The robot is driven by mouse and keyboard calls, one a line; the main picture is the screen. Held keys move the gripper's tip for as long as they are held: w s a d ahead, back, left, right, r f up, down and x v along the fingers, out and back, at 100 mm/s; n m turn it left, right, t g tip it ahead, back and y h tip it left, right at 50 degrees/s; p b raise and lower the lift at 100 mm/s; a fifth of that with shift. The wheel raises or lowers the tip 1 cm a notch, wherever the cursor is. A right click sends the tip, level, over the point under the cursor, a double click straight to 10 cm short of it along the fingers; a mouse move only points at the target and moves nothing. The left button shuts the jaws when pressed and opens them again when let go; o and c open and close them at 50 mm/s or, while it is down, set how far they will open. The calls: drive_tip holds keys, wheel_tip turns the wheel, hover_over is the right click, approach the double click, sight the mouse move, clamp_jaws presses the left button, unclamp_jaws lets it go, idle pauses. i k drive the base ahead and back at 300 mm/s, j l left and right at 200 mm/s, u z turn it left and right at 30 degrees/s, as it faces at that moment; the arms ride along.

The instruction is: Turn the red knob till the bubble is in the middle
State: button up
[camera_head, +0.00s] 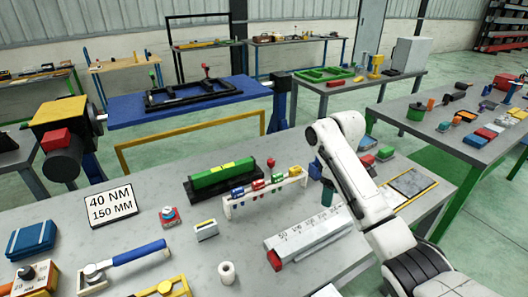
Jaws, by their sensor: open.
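A long green level (224,174) with a yellow vial (228,167) lies in a black base on the grey bench. The bubble is too small to place in the vial. A small red knob (270,162) stands at the right end of the base. My gripper (316,172) is a small dark shape below the bent white arm, right of the knob and apart from it. It is open; its fingertips are hard to make out.
A white rack (265,194) with several coloured pieces stands just in front of the level. A marked grey bar (308,233) lies nearer.

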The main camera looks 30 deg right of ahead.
sight(271, 162)
drive_tip(key=i, duration=1.15)
